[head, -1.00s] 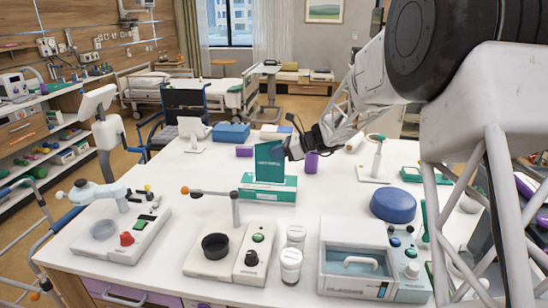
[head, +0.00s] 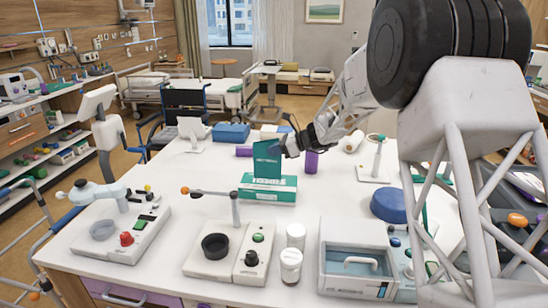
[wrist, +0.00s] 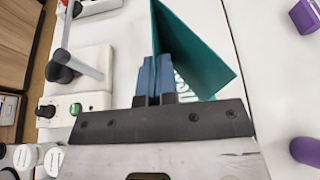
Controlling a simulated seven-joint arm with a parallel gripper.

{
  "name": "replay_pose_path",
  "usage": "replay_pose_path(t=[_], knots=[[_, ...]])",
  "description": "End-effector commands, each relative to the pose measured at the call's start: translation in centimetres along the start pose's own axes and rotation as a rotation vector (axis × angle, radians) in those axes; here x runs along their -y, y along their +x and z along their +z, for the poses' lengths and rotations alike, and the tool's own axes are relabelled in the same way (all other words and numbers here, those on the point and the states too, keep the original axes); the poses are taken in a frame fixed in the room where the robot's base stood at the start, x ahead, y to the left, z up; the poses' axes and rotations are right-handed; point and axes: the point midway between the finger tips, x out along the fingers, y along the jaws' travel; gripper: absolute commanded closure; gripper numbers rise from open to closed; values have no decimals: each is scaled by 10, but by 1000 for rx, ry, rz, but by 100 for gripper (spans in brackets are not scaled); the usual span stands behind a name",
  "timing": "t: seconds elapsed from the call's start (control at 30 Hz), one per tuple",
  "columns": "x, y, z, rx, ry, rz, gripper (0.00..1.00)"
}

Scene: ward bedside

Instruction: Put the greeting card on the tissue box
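The greeting card (head: 267,160) is teal, folded and upright in the head view. It stands in line with the top of the tissue box (head: 267,195), a flat teal and white box on the table. I cannot tell whether the card's lower edge touches the box. My gripper (head: 290,148) is at the card's right side. In the wrist view its blue fingers (wrist: 157,78) are closed on one panel of the card (wrist: 200,52), which opens in a V. White lettering shows below the card there; most of the box is hidden.
A device with a black cup (head: 215,245) and an orange-tipped arm stands in front of the box. White jars (head: 291,265) and a clear-lidded basin unit (head: 355,262) are to its right. A purple cylinder (head: 311,161) and blue box (head: 231,132) stand behind.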

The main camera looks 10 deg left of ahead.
Motion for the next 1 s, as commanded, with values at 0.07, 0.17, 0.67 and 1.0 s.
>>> replay_pose_path(t=[0.07,0.17,0.67,1.0], knots=[[0,4,-9,0,1,0,100],[0,7,-18,0,2,0,100],[0,10,-25,0,0,0,100],[0,11,-26,0,0,0,75]])
